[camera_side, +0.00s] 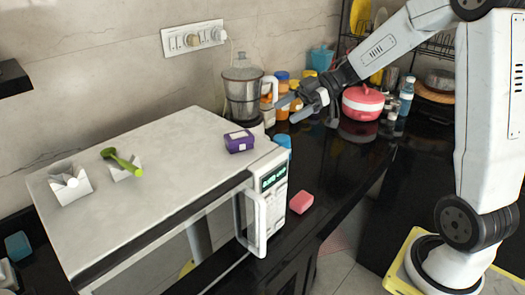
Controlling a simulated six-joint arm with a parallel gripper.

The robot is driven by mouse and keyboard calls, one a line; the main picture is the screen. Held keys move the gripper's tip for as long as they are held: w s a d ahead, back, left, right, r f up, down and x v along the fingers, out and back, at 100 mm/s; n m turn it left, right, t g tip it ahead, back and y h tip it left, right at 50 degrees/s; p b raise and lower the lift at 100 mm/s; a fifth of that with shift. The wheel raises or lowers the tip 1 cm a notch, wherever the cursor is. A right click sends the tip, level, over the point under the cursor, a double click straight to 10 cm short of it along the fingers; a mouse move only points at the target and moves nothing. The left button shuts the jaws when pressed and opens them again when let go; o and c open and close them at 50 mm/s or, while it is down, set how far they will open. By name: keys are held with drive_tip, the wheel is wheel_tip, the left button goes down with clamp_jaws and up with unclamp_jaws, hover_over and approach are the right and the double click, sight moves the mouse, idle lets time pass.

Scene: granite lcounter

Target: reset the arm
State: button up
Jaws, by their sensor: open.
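My gripper (285,109) is open and empty. It hangs in the air at the upper middle of the view, on the end of my arm reaching in from the right. Its fingers point left, toward the blender, with a gap between them. Depth to the objects behind it is hard to judge. It appears clear of the purple box (239,141), which sits on the microwave's white top near its right end.
A white microwave (140,150) fills the left, carrying white holders (70,184) and a green utensil (122,161). A pink block (301,202) lies on the dark counter (335,190). A blender (244,92), jars, a red pot (363,102) and a dish rack (435,45) stand behind.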

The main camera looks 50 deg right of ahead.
drive_tip(key=w+d+f+m+t+h, duration=0.1)
drive_tip(key=w+f+m+t+h, duration=0.35)
drive_tip(key=m+t+h, duration=0.4)
drive_tip(key=s+a+f+m+g+h, duration=0.2)
drive_tip(key=s+f+g, duration=0.3)
drive_tip(key=s, duration=0.3)
drive_tip(key=s+a+f+m+g+h, duration=0.2)
drive_tip(key=s+a+f+m+g, duration=0.1)
drive_tip(key=s+f+g, duration=0.3)
drive_tip(key=shift+s+a, duration=0.35)
drive_tip(key=shift+s, duration=0.8)
drive_tip(key=shift+f, duration=0.1)
